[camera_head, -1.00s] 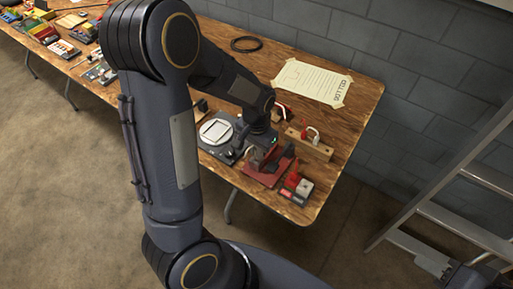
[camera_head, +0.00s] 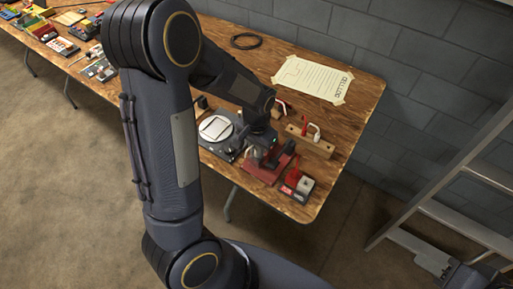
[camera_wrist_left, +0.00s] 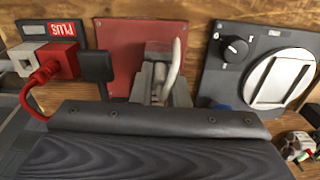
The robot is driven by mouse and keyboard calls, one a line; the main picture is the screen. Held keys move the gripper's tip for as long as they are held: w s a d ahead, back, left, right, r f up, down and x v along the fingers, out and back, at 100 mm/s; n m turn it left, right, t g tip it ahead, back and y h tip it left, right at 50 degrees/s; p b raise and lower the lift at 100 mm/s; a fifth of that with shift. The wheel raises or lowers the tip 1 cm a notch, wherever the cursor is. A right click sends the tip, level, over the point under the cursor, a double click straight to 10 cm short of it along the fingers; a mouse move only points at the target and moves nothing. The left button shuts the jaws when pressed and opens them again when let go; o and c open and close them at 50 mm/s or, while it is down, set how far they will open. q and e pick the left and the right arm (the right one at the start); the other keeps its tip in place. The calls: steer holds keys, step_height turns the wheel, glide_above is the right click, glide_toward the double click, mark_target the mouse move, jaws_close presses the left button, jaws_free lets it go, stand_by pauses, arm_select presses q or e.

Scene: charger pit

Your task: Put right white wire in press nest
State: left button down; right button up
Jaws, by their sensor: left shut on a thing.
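My left gripper (camera_head: 258,150) is low over the red press (camera_head: 262,175) near the table's front edge. In the left wrist view, its grey fingers (camera_wrist_left: 163,88) are shut on a white wire (camera_wrist_left: 174,66), which stands up in front of the red press base (camera_wrist_left: 125,50). The dark gripper body hides the wire's lower end and the nest, so I cannot tell whether the wire is seated. Another white wire (camera_head: 316,131) stands at the wooden block (camera_head: 322,147). A dark part of my right arm, possibly its gripper (camera_head: 470,278), shows at the lower right corner; its fingers are unclear.
A red and grey PLUS unit (camera_wrist_left: 62,60) with a red cable stands beside the press. A dark device with a round white plate (camera_head: 215,128) and knob (camera_wrist_left: 235,47) is on the other side. A taped paper sheet (camera_head: 313,80) and black cable ring (camera_head: 246,41) lie behind. A ladder (camera_head: 460,215) stands right.

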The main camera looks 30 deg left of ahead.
arm_select(q)
steer(key=shift+f+b, duration=0.3)
stand_by(0.4)
steer(key=c, duration=1.3)
jaws_free()
steer(key=shift+r, duration=0.15)
steer(key=shift+r+p, duration=2.95)
steer(key=shift+r, duration=0.5)
